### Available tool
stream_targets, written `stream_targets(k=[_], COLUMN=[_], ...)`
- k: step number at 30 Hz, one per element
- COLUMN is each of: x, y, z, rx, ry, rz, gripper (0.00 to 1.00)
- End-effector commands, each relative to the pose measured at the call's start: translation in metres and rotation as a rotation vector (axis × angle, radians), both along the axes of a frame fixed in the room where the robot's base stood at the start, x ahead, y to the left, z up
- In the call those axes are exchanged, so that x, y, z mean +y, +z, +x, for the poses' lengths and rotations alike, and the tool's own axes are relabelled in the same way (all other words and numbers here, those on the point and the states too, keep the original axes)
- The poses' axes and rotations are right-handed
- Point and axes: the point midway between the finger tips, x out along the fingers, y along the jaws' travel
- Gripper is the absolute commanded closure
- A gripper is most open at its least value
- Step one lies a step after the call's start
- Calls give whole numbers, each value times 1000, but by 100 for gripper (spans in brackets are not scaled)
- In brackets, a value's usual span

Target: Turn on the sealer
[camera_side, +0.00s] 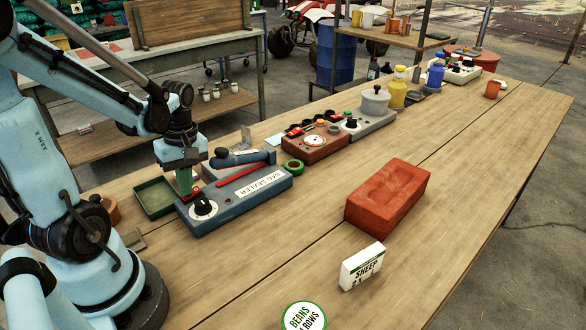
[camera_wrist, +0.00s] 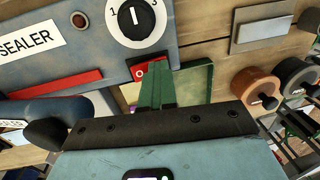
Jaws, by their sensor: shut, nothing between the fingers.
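The bag sealer (camera_side: 245,197) is a blue-grey box with a white label on the workbench. It also shows in the wrist view (camera_wrist: 95,65). Its black dial (camera_side: 203,207) has a white pointer line and shows upright in the wrist view (camera_wrist: 137,18). A small red switch (camera_wrist: 139,72) sits at the sealer's edge below the dial in the wrist view. My gripper (camera_side: 186,192) is shut and empty, its green fingertips (camera_wrist: 155,68) right beside the switch and partly covering it. I cannot tell whether they touch it. A red lamp (camera_wrist: 78,19) sits left of the dial.
The sealer's arm (camera_side: 240,157) with a dark knob lies along its back. A green tray (camera_side: 155,197) is beside the sealer, and a green tape roll (camera_side: 293,166) is at its far end. A red brick (camera_side: 388,195) stands to the right. The bench front is mostly clear.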

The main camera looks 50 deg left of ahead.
Motion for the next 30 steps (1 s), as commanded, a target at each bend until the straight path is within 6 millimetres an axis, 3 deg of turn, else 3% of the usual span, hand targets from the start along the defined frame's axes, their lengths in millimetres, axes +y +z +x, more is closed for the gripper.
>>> stream_targets(k=[17, 30], x=[-1, 0], y=[0, 3], z=[17, 17], rx=[-12, -6], ry=[-4, -1], rz=[-1, 2], gripper=[100, 100])
